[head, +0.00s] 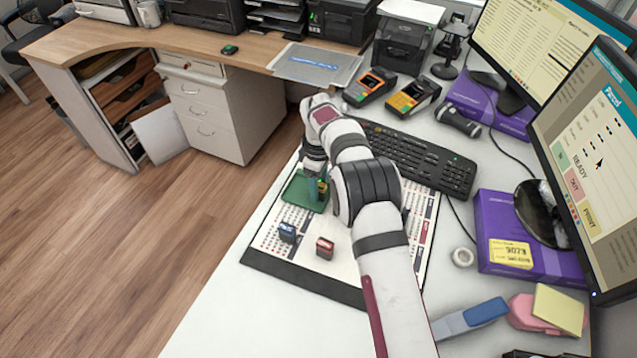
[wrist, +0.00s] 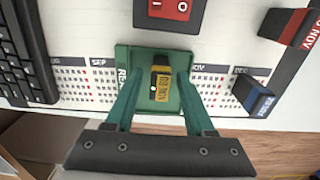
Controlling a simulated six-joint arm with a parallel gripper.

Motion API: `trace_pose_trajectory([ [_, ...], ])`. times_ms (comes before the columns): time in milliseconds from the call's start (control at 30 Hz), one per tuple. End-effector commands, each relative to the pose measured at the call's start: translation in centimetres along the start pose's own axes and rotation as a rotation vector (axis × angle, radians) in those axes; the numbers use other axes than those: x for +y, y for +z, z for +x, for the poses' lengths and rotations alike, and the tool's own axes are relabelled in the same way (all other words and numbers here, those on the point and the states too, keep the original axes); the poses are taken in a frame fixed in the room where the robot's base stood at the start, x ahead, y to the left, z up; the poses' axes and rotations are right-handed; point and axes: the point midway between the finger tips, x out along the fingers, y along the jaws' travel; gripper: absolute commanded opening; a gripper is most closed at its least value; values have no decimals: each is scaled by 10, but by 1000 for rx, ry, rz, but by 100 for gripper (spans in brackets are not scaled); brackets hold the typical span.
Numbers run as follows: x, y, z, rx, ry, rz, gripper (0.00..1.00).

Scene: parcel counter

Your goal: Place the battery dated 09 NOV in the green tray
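The green tray (head: 296,188) lies on a printed calendar pad, partly covered by my arm in the head view. In the wrist view the tray (wrist: 189,102) holds a battery with a yellow label (wrist: 161,88); its print is too blurred to read surely. My gripper (wrist: 158,80) is open, its green fingers apart on either side of this battery. A red battery (head: 325,247) stands on the pad; its label in the wrist view (wrist: 297,27) ends in NOV, the number unclear. A blue battery (head: 287,232) stands nearer the tray; its date is unreadable.
Another red object (wrist: 170,9) in a dark case sits beside the tray in the wrist view. A black keyboard (head: 430,160) lies past the pad. Handheld devices (head: 413,96), a purple box (head: 500,220) and monitors stand right. White counter is clear at the front left.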

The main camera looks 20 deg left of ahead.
Motion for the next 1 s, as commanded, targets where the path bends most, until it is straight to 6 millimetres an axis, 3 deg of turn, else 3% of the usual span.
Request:
trace_pose_trajectory([
  [333,0,0,-8,1,0,0,57],
  [700,0,0,-103,2,3,0,57],
  [833,0,0,-120,1,1,0,57],
  [1000,0,2,-126,0,0,8,57],
])
